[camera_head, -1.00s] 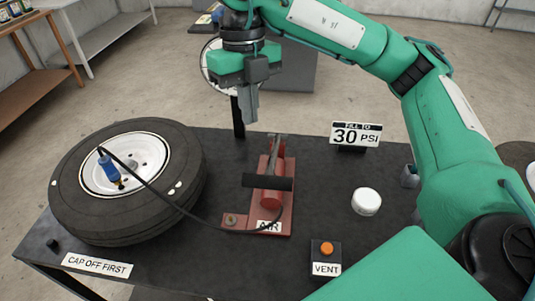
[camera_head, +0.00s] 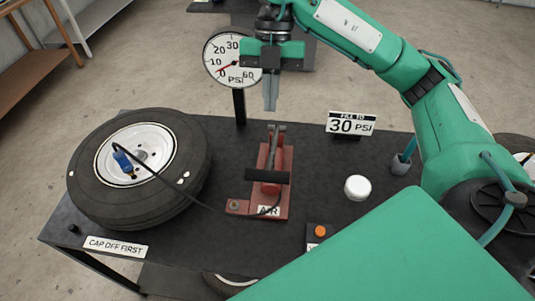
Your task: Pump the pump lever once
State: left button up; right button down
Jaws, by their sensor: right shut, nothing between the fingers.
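The red pump (camera_head: 272,202) stands on the dark table, with a label reading AIR on its base. Its lever ends in a black crossbar handle (camera_head: 266,176), which lies low across the pump body. My right gripper (camera_head: 270,108) is shut and empty, pointing down above the far end of the pump, apart from the handle. A black hose runs from the pump to a blue chuck (camera_head: 122,159) on the wheel of the tire (camera_head: 190,180). The round PSI gauge (camera_head: 222,48) has its red needle near the low end; my gripper covers part of its right side. My left gripper is not in view.
A 30 PSI sign (camera_head: 350,124) stands at the back right. A white round cap (camera_head: 357,188) and an orange vent button (camera_head: 320,231) are right of the pump. A small cup (camera_head: 401,164) is near my right arm. A CAP OFF FIRST label (camera_head: 116,247) is at the front left.

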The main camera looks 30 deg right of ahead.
jog(key=p, duration=0.5)
send_near(267, 171)
jog(key=x, duration=0.5)
jog(key=shift+s+a+f, duration=0.15)
jog(key=shift+s, duration=0.05)
jog(key=shift+f, duration=0.65)
